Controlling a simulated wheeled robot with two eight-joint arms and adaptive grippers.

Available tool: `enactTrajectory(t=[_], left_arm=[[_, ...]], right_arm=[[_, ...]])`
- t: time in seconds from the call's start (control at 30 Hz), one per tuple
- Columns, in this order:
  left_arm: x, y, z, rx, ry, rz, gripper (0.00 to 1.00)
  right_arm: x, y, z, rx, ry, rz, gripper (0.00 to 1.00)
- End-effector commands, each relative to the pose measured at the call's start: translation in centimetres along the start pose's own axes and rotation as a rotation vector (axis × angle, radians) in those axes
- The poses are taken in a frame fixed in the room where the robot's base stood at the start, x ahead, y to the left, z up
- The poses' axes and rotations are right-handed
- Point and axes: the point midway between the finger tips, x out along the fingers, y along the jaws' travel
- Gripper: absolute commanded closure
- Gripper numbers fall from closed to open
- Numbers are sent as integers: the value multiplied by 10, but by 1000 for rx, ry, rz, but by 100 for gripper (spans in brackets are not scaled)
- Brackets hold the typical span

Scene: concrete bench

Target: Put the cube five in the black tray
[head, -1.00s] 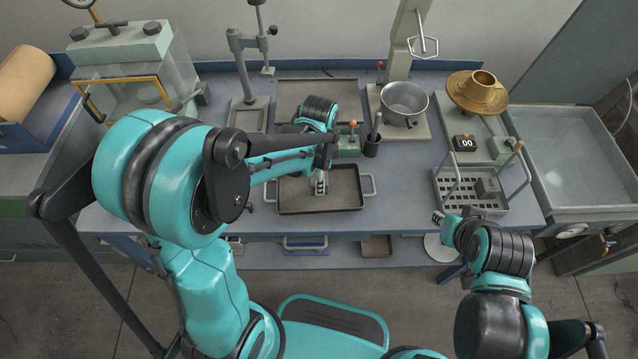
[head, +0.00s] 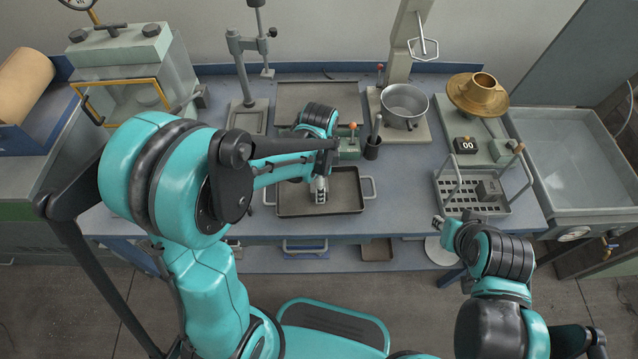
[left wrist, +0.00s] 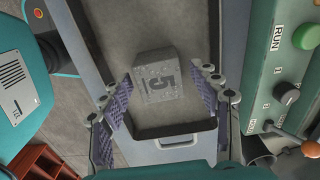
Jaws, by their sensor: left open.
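The cube five (left wrist: 155,80) is a grey block with a dark underlined 5 on its top face. In the left wrist view it lies in the dark tray (left wrist: 172,129), near the handled end. My left gripper (left wrist: 160,107) is open, with its two purple-padded fingers on either side of the cube's near part. I cannot tell whether the pads touch it. In the head view the black tray (head: 345,194) lies at the bench's front edge, with my left gripper (head: 320,190) over its middle. The cube is not clear there. My right gripper (head: 438,221) is small, near the rack's front left.
A wire-handled rack (head: 460,205) holding a grey block stands to the right. Behind the black tray are a green control box (head: 349,150), a dark cup (head: 372,148), a metal pot (head: 404,104) and another flat tray (head: 290,94). The bench left of the black tray is partly hidden by my arm.

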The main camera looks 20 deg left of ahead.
Motion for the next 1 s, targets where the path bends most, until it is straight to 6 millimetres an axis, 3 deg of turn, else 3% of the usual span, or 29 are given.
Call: enactTrajectory(t=[0.4,0.7,0.87,1.0], left_arm=[[-90,0,0,0,0,0,38],[-120,2,2,-26,6,-12,38],[-140,17,18,-226,58,-98,38],[-160,40,39,-529,166,-215,38]], right_arm=[[-31,0,-22,0,0,0,73],[-37,0,-27,0,0,0,73],[-37,0,-26,0,0,0,73],[-37,0,-26,0,0,0,73]])
